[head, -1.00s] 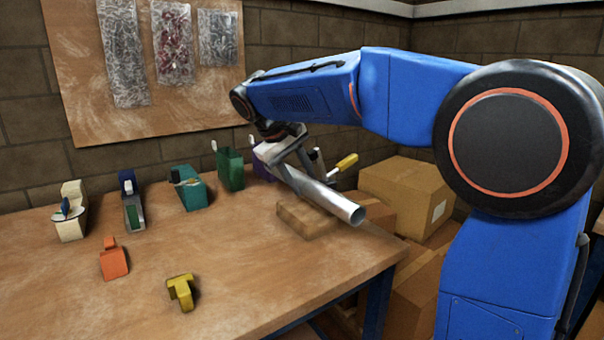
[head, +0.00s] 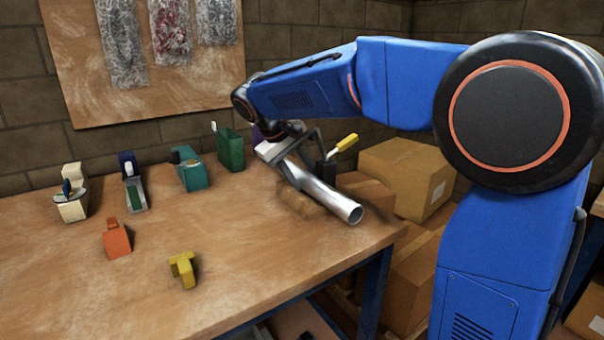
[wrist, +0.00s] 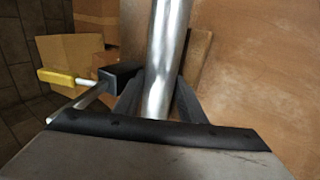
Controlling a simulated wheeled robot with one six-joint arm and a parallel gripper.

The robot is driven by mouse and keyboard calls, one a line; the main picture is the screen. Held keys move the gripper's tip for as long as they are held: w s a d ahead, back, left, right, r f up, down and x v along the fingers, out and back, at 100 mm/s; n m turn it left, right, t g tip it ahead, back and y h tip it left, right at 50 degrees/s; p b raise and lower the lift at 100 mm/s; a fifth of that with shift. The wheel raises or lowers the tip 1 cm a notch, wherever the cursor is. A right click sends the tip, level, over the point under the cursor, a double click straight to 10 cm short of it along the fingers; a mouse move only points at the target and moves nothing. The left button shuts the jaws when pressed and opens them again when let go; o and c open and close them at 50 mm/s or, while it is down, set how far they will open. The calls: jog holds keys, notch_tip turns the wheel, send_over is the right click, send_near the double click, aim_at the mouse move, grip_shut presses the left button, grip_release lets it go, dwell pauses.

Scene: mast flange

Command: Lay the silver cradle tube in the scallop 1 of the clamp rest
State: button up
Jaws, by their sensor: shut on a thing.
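The silver cradle tube (head: 325,195) is gripped near its far end by my gripper (head: 288,170), and its open near end points toward the lower right. In the wrist view the tube (wrist: 168,50) runs up between the two dark fingers of my gripper (wrist: 158,98). A wooden block (head: 298,204), apparently the clamp rest, lies under the tube. Its edge also shows right of the tube in the wrist view (wrist: 196,62). A yellow-handled clamp lever (head: 346,143) stands behind the tube. The tube hides the scallops, and I cannot tell whether it touches the block.
The yellow lever (wrist: 56,77) and a dark block (wrist: 120,76) are close left of my fingers in the wrist view. An orange piece (head: 117,240) and a yellow piece (head: 183,270) sit on the table (head: 240,290). Several holders line its back. Cardboard boxes (head: 410,180) stand beyond its right edge.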

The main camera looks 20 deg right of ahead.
jog(key=shift+s+f, duration=0.15)
jog(key=shift+f, duration=0.65)
jog(key=o, duration=1.3)
jog(key=shift+o, duration=0.4)
jog(key=v, duration=1.8)
jog(key=shift+r, duration=0.5)
jog(key=shift+d, duration=0.15)
jog(key=s+d+f+y, duration=0.1)
jog(key=s+d+f, duration=0.2)
jog(key=s+d, duration=0.1)
jog(key=s+d+f+y, duration=0.1)
jog(key=s+d+f, duration=0.2)
jog(key=s+d, duration=0.1)
jog(key=s+d+f+m+y, duration=0.1)
jog(key=s+d+f, duration=0.3)
jog(key=s, duration=0.2)
jog(key=shift+f+t, duration=0.1)
jog(key=shift+t, duration=0.3)
jog(key=s+d+f+m+t+y, duration=0.2)
jog(key=s+d+f, duration=0.2)
jog(key=s+f, duration=1.2)
notch_tip(320, 180, down, 2)
jog(key=shift+m, duration=0.3)
